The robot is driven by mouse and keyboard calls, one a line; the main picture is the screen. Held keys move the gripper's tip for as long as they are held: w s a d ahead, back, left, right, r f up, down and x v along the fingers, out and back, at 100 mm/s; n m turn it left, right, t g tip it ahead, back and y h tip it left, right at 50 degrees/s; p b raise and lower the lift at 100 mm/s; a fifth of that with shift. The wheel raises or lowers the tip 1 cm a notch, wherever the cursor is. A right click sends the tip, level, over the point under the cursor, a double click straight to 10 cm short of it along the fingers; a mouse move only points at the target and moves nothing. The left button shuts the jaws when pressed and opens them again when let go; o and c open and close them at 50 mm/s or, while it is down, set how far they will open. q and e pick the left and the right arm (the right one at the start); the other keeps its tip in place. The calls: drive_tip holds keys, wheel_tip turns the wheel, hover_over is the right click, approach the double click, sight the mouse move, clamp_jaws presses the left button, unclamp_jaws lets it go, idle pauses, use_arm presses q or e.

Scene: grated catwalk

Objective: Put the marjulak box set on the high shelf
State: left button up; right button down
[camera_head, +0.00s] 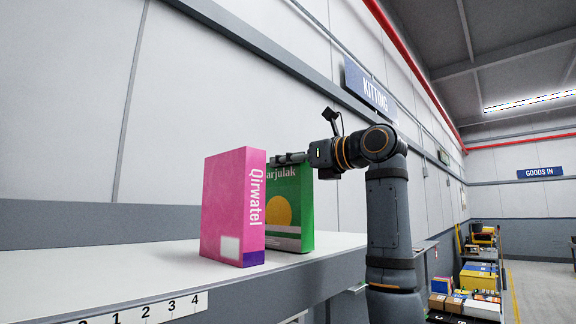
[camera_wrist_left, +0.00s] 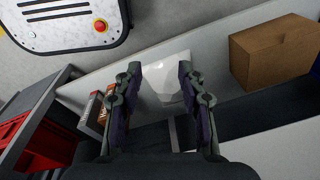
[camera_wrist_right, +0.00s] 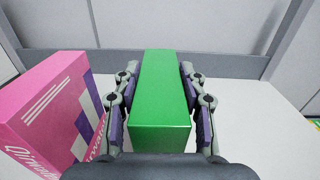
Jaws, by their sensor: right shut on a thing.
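The green marjulak box set (camera_head: 290,215) stands upright at the high shelf (camera_head: 130,275), just right of the pink Qirwatel box (camera_head: 230,205). My right gripper (camera_head: 291,158) is shut on its upper part. In the right wrist view, the green box (camera_wrist_right: 160,95) fills the space between the fingers of my right gripper (camera_wrist_right: 158,68), and the pink box (camera_wrist_right: 48,115) is close on the left. I cannot tell whether the green box's base touches the shelf. My left gripper (camera_wrist_left: 160,73) is open and empty in the left wrist view; it is out of the head view.
The wall stands behind the shelf. Numbers mark the shelf's front edge (camera_head: 145,310). The shelf top left of the pink box is clear. In the left wrist view, a cardboard box (camera_wrist_left: 270,55), a white object (camera_wrist_left: 166,82) and a red crate (camera_wrist_left: 30,148) lie below.

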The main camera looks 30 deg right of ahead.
drive_tip(key=shift+w+d+f, duration=0.1)
drive_tip(key=shift+w+f, duration=0.05)
drive_tip(key=shift+w, duration=0.1)
drive_tip(key=c, duration=1.2)
unclamp_jaws()
drive_tip(key=o, duration=0.4)
drive_tip(key=shift+s, duration=0.2)
drive_tip(key=shift+o, duration=0.2)
drive_tip(key=b+v, duration=0.3)
drive_tip(key=b, duration=0.2)
drive_tip(key=shift+s+d+f, duration=0.1)
drive_tip(key=shift+s+f, duration=0.3)
drive_tip(key=b, duration=0.3)
approach(302, 166)
drive_tip(key=w, duration=0.1)
drive_tip(key=w+r, duration=0.1)
drive_tip(key=w, duration=0.1)
drive_tip(key=shift+w+d+r, duration=0.25)
drive_tip(key=shift+w+d, duration=0.05)
drive_tip(key=shift+w, duration=0.1)
